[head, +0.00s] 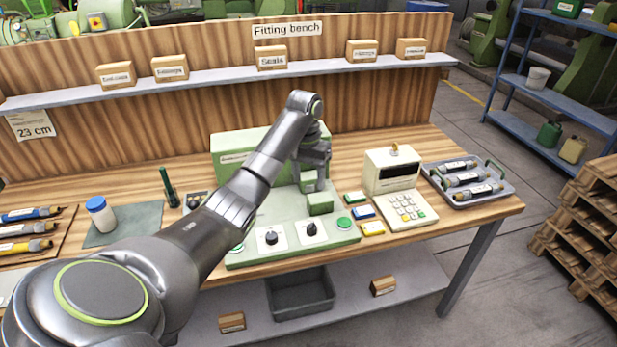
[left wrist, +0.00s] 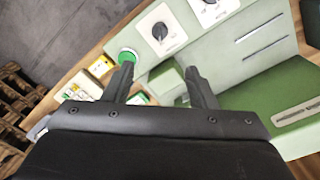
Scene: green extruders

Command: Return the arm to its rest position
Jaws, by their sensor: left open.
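My left arm reaches in from the lower left in the head view. Its gripper (head: 315,178) hangs over the green machine (head: 240,143) on the bench, with its fingers pointing down near a small green block (head: 320,203). In the left wrist view the two fingers of the left gripper (left wrist: 160,77) are apart with nothing between them. Below them are the machine's green round button (left wrist: 127,57) and black knobs on white plates (left wrist: 160,31). Whether the fingers touch the machine is unclear. My right gripper is in neither view.
Right of the machine stand a cream keypad device (head: 400,185) and a grey tray (head: 468,200) holding several dark cylinders. A white bottle with a blue lid (head: 101,214) stands on a mat at the left. A shelf (head: 215,79) with small boxes runs behind.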

